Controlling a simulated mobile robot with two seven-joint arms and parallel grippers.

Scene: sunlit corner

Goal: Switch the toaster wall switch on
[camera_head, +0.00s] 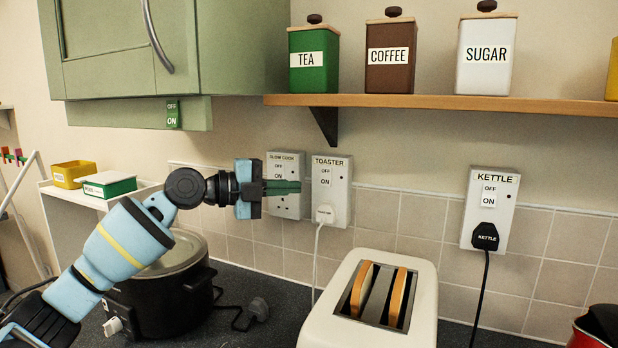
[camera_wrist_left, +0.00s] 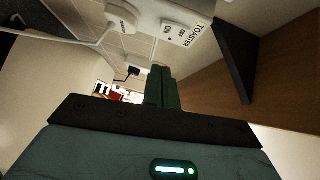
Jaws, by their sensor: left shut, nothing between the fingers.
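The toaster wall switch (camera_head: 325,176) is a small white rocker marked OFF and ON on a wall plate labelled TOASTER (camera_head: 341,200). A white plug (camera_head: 325,213) sits in the plate's lower part. My left gripper (camera_head: 298,187) is shut and empty, its green fingers pointing right, just left of the TOASTER plate and in front of the slow cook plate. I cannot tell whether it touches anything. In the left wrist view the toaster switch (camera_wrist_left: 174,31) is above the closed fingertips (camera_wrist_left: 162,70). The switch's position is too small to tell. My right gripper is not in view.
The slow cook plate (camera_head: 287,212) is partly behind my gripper. A shelf (camera_head: 430,101) with canisters is above. The white toaster (camera_head: 420,310) with bread stands below, and the black slow cooker (camera_head: 165,300) at left. The kettle plate (camera_head: 504,215) is further right, with clear wall between.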

